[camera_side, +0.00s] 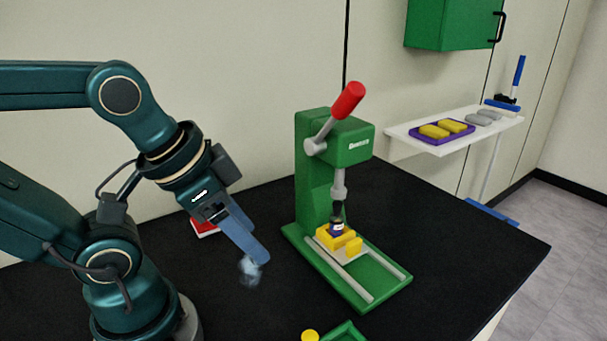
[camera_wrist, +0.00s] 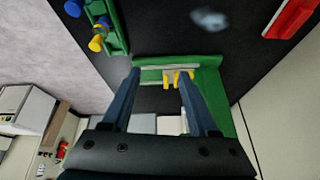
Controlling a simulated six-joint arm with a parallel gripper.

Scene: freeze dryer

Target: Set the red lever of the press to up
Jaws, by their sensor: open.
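The green press (camera_side: 312,160) stands on the black table in the side view. Its red lever (camera_side: 348,100) points up and to the right from the pivot on the press head. A small dark piece sits under the plunger on a yellow holder (camera_side: 338,238) on the press base. My gripper (camera_side: 262,258) is left of the press, angled down, open and apart from the lever. In the wrist view my two blue fingers (camera_wrist: 155,85) are spread with nothing between them at the tips. The green press base (camera_wrist: 207,62) shows beyond them; the red lever cannot be made out there.
A red and white object (camera_side: 204,227) lies behind my gripper. A pale blurry patch (camera_side: 250,270) is near the fingertips. A green rack (camera_side: 345,332) with a yellow-topped piece is at the front edge. A white shelf (camera_side: 408,138) holds a purple tray on the right.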

